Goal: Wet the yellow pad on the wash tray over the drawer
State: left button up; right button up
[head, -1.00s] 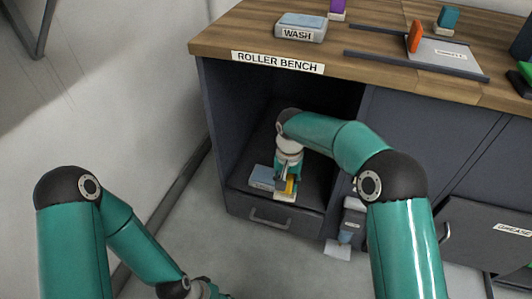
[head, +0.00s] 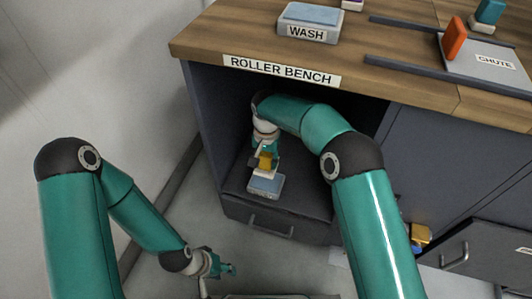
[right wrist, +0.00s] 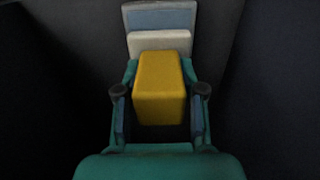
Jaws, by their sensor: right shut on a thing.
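The yellow pad (head: 266,160) with its pale sole (head: 265,173) is held in my right gripper (head: 265,152), inside the open bay of the bench. In the right wrist view the yellow block (right wrist: 160,88) sits between both fingers, with the pale sole (right wrist: 160,43) beyond it. A small grey tray with a blue top (head: 265,186) is just in front of the sole, above the drawer (head: 272,218). The sole overlaps the tray's far edge in the head view; I cannot tell whether they touch. My left gripper (head: 226,268) is low at left, its jaws unclear.
A tray labelled WASH (head: 309,22) stands on the bench top (head: 400,75), with an orange piece (head: 454,38) and a CHUTE plate (head: 492,60) to the right. Dark bay walls surround my right gripper. A drawer (head: 480,258) stands out at lower right.

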aim_at(266, 168)
jog(key=shift+w+f+b, duration=0.1)
jog(key=shift+f+b, duration=1.55)
jog(key=shift+f, duration=0.65)
jog(key=shift+f+b, duration=0.4)
jog(key=shift+f, duration=0.25)
jog(key=shift+f, duration=0.4)
jog(key=shift+f, duration=0.1)
jog(key=shift+r, duration=0.25)
jog(key=shift+r+p, duration=2.5)
jog(key=shift+r, duration=0.85)
